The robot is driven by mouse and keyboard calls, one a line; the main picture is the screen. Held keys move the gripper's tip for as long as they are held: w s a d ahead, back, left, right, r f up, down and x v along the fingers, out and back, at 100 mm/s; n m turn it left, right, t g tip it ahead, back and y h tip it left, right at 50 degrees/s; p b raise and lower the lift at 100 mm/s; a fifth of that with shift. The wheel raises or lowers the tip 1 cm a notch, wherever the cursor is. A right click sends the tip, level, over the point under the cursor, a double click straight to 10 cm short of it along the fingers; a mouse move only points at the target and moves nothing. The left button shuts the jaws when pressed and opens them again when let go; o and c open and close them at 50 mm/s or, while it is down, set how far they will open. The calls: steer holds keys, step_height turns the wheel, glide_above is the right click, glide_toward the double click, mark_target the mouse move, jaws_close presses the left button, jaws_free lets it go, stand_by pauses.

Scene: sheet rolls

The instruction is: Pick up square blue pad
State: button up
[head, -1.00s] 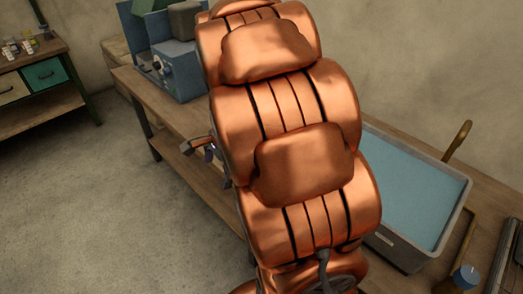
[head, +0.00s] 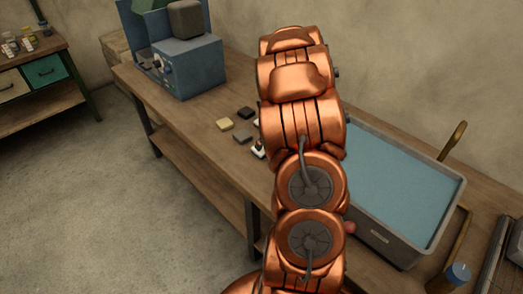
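No square blue pad can be made out in the head view. Several small square pads lie on the wooden workbench (head: 185,108). They include a yellow pad (head: 225,124), a grey pad (head: 243,137) and a black pad (head: 246,112). A small white and dark item (head: 258,149) lies beside my arm, partly hidden by it. My copper-coloured arm stands upright across the middle of the view and covers part of the bench. My gripper is not visible, and neither is whether it holds anything.
A blue machine (head: 190,68) with a grey block on top stands at the bench's far left end. A grey tray (head: 400,246) with a light blue surface is right of my arm. A blue-topped cylinder (head: 458,274) stands at lower right. Bare floor lies left.

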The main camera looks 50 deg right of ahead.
mark_target(263, 149)
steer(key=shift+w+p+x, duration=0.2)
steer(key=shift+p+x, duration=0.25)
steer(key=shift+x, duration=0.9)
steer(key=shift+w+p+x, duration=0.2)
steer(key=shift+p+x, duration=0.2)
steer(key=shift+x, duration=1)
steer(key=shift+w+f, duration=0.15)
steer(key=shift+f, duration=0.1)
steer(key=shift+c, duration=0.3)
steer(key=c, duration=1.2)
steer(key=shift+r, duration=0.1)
